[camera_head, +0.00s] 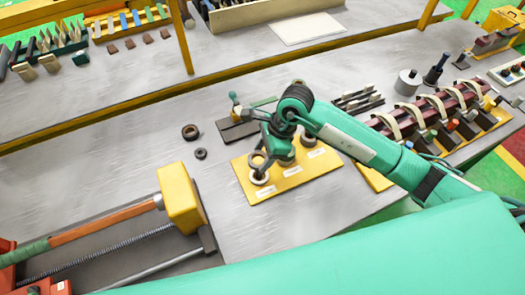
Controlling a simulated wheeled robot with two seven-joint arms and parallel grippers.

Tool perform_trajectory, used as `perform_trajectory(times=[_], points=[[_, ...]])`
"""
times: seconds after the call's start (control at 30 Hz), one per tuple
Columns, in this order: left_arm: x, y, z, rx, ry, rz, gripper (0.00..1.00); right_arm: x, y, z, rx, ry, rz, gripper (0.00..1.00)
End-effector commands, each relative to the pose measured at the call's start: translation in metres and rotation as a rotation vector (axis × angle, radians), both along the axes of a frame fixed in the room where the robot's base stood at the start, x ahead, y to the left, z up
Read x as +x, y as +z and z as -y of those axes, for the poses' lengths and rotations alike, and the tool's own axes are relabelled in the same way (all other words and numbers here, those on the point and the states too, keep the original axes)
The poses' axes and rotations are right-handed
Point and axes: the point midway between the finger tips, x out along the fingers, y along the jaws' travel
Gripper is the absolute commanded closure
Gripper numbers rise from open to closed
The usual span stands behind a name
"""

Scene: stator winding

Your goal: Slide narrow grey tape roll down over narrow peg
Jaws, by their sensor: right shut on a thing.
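A yellow peg board (325,165) lies on the grey table and carries short pegs in a row, each by a white label. My right gripper (262,153) reaches in from the right and points down over the left end of the board. It is shut on a small grey tape roll (258,159), which appears just above the leftmost peg (260,178). I cannot tell whether the roll touches the peg. The arm partly hides the middle peg. A round grey piece (308,138) sits at the board's far right. My left gripper is not in view.
Two dark rings, a larger one (190,131) and a smaller one (200,154), lie left of the board. A yellow-ended clamp-like fixture (182,198) stands at the lower left. A dark red stator piece (440,108) is at the right. The table at the left middle is clear.

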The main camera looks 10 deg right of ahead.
Motion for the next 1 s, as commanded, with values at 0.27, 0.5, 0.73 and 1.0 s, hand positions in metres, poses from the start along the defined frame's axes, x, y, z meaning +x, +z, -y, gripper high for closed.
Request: perform_trajectory(times=[0.27,0.5,0.73,1.0], points=[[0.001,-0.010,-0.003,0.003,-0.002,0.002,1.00,-0.001,-0.022,0.000,0.001,-0.001,-0.001,0.69],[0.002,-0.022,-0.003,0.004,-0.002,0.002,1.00,0.000,-0.040,0.000,0.000,0.001,0.001,0.69],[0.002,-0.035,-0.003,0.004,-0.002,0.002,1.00,0.000,-0.053,0.000,0.001,0.000,0.001,0.69],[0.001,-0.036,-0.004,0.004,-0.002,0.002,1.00,0.000,-0.054,0.000,0.001,0.000,0.000,0.69]])
